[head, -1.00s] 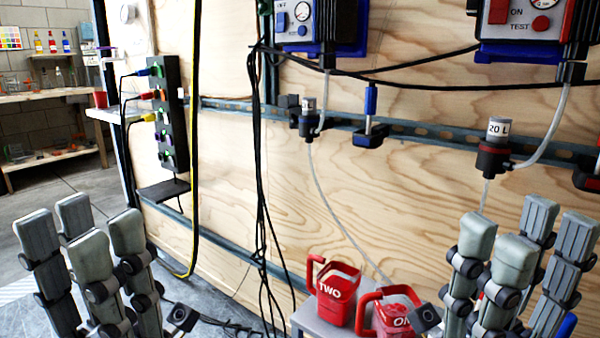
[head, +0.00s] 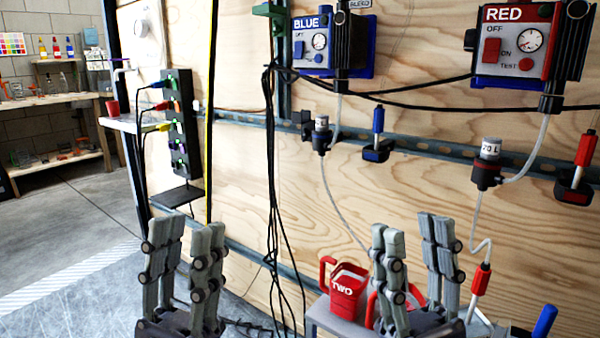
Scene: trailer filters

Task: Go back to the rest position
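My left gripper (head: 186,262) is at the lower left of the head view, fingers pointing up. Its fingers stand apart with nothing between them. My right gripper (head: 418,262) is at the lower right, also fingers up and spread, with nothing between them. It stands in front of a grey stand (head: 318,316) and partly hides a second red container there. A red container marked TWO (head: 347,292) shows to the left of the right gripper.
A blue pump box (head: 322,45) and a red pump box (head: 519,45) hang on the plywood wall (head: 420,175). Hoses and black cables (head: 272,190) hang down. A power strip (head: 180,135) is at left. Open floor (head: 60,235) lies at the left.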

